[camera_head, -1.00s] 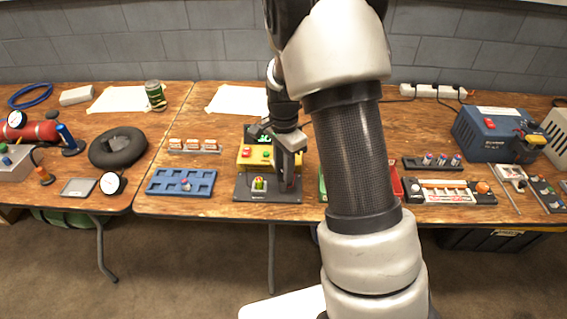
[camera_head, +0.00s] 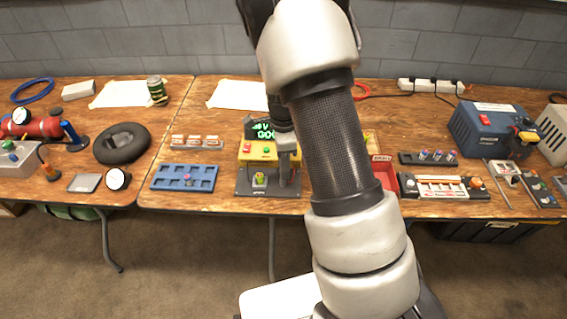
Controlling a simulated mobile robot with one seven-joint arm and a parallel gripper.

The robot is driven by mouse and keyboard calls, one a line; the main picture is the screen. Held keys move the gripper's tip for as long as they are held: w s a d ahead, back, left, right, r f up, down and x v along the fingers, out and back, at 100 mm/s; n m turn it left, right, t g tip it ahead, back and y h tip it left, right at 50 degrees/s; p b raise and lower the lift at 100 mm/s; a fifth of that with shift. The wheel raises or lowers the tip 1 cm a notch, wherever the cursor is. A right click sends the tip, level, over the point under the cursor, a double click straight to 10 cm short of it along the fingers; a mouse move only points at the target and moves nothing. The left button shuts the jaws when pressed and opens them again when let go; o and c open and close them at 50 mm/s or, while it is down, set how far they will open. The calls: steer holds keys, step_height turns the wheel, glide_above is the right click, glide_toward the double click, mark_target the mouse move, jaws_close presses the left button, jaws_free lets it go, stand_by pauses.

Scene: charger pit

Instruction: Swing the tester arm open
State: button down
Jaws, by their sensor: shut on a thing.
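The tester (camera_head: 257,150) is a yellow box with red and green buttons, a lit green display (camera_head: 262,131) above it and a dark base (camera_head: 243,189). A small green-and-yellow battery (camera_head: 260,179) stands in the holder on the base. My gripper (camera_head: 284,170) points down at the right side of the tester, to the right of the battery. It is shut on the tester arm, which is mostly hidden by my gripper and wrist, so its exact angle cannot be told.
A blue tray (camera_head: 185,184) with one small battery lies left of the tester. A rack with several white-and-orange packs (camera_head: 197,141) stands behind the tray. My arm hides the table just right of the tester, where a red bin (camera_head: 381,172) partly shows. The blue charger (camera_head: 492,130) stands far right.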

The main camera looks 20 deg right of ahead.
steer(key=c, duration=1.4)
jaws_free()
step_height(320, 180, up, 18)
steer(key=p, duration=0.3)
steer(key=shift+f, duration=0.25)
